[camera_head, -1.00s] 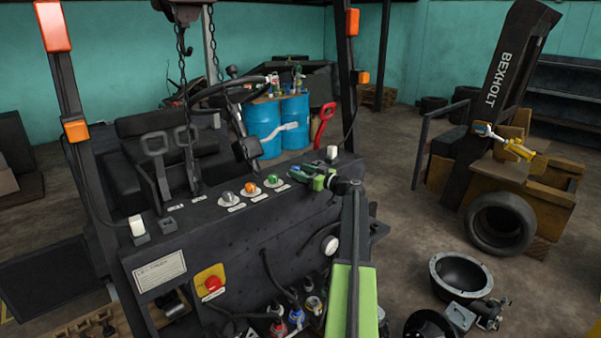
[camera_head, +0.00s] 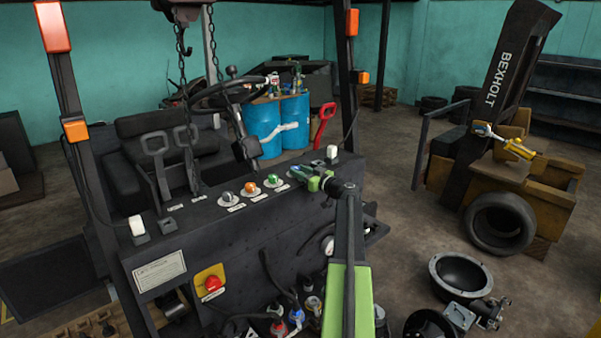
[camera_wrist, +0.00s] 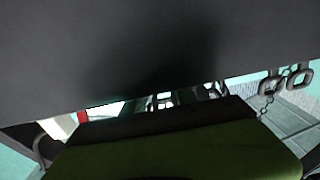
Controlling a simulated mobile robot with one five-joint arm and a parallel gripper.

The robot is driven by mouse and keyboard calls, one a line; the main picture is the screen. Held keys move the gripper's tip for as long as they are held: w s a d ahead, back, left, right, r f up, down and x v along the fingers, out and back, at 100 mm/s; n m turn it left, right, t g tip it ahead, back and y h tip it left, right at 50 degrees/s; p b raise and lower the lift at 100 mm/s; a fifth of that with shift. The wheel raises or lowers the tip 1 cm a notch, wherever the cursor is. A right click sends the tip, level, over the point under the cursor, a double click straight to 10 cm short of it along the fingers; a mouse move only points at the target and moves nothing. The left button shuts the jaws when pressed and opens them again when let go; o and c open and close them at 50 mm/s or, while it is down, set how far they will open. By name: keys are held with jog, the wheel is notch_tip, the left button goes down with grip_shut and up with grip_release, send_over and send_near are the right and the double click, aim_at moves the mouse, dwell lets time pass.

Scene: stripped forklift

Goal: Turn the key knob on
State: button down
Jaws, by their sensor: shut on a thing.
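A dark forklift control panel (camera_head: 200,218) carries a row of round knobs with pale labels. A grey knob (camera_head: 227,196), an orange knob (camera_head: 250,187) and a green knob (camera_head: 272,180) stand clear of my arm. My gripper (camera_head: 297,173) is at the right end of this row, low over the panel top. It is shut on the key knob there, which its jaws mostly hide, so its turn angle cannot be read. In the wrist view, a dark surface and a green part of my arm fill most of the picture, and no knob shows.
A white switch (camera_head: 332,152) stands just behind my gripper. A dark forklift post (camera_head: 345,80) rises beyond it. A red button on a yellow plate (camera_head: 210,282) is on the panel front. Blue barrels (camera_head: 264,125) stand behind. Loose parts lie on the floor at right.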

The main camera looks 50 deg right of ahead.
jog(key=shift+a+m+h, duration=0.3)
jog(key=shift+m+h, duration=0.2)
jog(key=shift+h, duration=0.3)
jog(key=shift+d+m+h, duration=0.15)
jog(key=shift+m+h, duration=0.25)
jog(key=shift+h, duration=0.2)
jog(key=c, duration=1)
grip_release()
jog(key=shift+o, duration=0.2)
jog(key=s+a, duration=0.3)
jog(key=s, duration=1.4)
jog(key=shift+s, duration=0.1)
